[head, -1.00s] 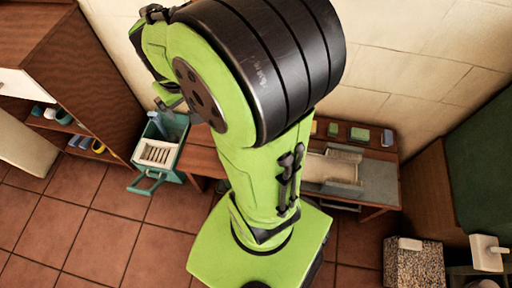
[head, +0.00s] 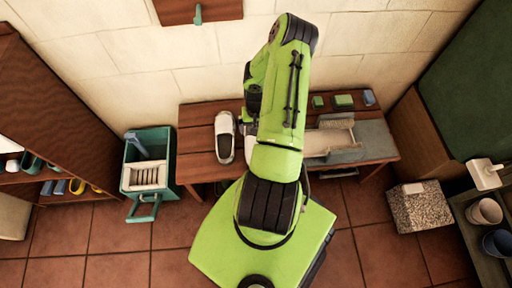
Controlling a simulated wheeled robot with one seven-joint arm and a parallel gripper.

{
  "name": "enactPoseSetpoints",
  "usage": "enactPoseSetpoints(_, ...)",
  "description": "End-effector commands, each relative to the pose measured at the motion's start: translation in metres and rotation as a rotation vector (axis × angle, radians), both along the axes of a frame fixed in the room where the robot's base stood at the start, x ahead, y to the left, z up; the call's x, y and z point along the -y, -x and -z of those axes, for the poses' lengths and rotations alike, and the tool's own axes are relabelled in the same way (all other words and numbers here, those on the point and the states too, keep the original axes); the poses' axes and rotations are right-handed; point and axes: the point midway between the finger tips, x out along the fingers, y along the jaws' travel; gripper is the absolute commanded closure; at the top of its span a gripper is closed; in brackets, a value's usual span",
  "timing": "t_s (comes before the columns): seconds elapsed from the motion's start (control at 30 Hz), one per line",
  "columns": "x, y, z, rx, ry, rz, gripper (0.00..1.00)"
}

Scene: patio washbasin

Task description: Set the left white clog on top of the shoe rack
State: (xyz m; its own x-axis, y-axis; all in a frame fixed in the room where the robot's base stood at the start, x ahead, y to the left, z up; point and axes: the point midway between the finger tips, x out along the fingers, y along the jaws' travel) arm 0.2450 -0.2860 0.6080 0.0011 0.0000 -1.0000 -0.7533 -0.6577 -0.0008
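A white clog (head: 220,152) with a dark opening shows over the left part of the wooden bench (head: 192,142). I cannot tell whether it rests on the bench or is held just above it. My gripper (head: 243,128) is close to its right side, mostly hidden by my green arm; its fingers cannot be made out. What looks like the shoe rack, a brown wooden unit (head: 62,112) at the far left, has several coloured shoes in its open shelves, with a white thing (head: 8,145) at the left edge.
A teal box (head: 167,142) with a pulled-out front stands between rack and bench. A grey basin slab (head: 375,141), green blocks (head: 343,100) and a blue block (head: 368,97) are on the bench. A speckled block (head: 420,208) and pots (head: 486,211) stand right. Tiled floor (head: 110,232) is clear in front.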

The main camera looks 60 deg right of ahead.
Motion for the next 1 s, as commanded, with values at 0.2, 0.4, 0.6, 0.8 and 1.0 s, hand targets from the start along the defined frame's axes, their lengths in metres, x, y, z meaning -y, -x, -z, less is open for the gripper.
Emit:
enactPoseSetpoints(0.2,-0.001,0.0,0.056,0.0,-0.003,0.002,0.0)
enactPoseSetpoints(0.4,-0.001,-0.001,0.08,0.0,-0.003,0.001,0.0)
enactPoseSetpoints(0.6,-0.002,-0.003,0.115,0.0,-0.001,0.001,0.0)
enactPoseSetpoints(0.8,-0.001,-0.003,0.117,0.0,0.0,-0.002,0.0)
enactPoseSetpoints(1.0,-0.001,-0.003,0.117,0.0,0.0,-0.001,0.21)
